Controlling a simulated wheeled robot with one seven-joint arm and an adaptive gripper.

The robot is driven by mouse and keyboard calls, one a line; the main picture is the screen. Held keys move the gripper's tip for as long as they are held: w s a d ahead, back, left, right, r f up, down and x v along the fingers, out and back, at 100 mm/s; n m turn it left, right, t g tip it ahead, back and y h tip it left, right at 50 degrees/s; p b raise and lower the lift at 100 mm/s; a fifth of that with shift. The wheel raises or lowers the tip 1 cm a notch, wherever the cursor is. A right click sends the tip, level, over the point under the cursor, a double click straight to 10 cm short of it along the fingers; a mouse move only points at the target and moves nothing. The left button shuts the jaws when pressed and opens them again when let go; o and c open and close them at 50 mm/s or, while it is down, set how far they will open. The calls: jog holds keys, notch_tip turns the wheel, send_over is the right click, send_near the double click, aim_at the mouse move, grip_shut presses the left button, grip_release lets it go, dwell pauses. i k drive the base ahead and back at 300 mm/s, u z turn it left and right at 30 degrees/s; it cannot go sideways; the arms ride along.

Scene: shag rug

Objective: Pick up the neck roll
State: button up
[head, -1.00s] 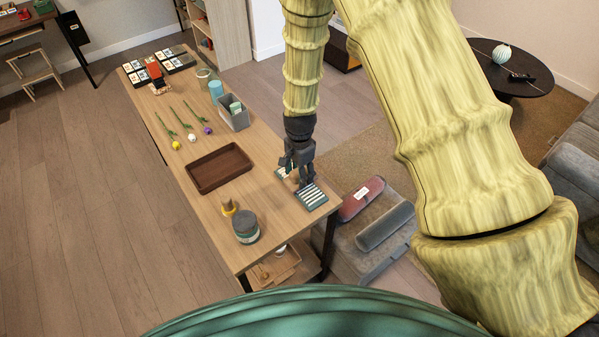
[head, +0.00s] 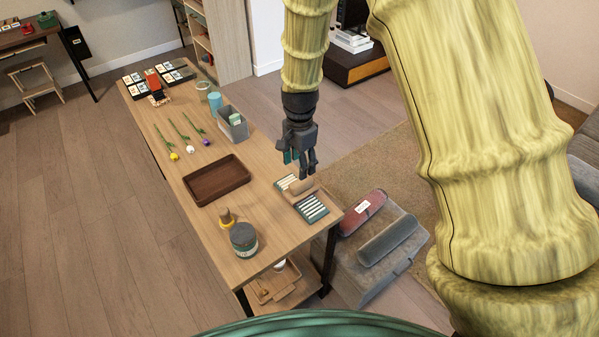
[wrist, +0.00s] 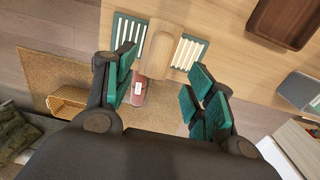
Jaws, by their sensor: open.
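Two rolls lie side by side on a grey ottoman beside the table's end: a reddish roll with a white label (head: 364,212) and a plain grey roll (head: 388,240). I cannot tell for sure which is the neck roll. The reddish one also shows in the wrist view (wrist: 138,92), partly hidden behind my finger and a wooden piece. My gripper (head: 301,166) is open and empty, above the near right part of the table. In the wrist view my gripper (wrist: 160,95) has its green-padded fingers spread, with the wooden piece beyond them.
The rounded wooden piece (wrist: 166,45) lies by a green-and-white striped board (head: 311,207) on the wooden table (head: 250,190). A brown tray (head: 217,180), a lidded jar (head: 243,240) and a grey bin (head: 232,126) stand there too. The table edge lies between my gripper and the ottoman.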

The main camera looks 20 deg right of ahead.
aim_at(377, 247)
jog(key=z, duration=1.45)
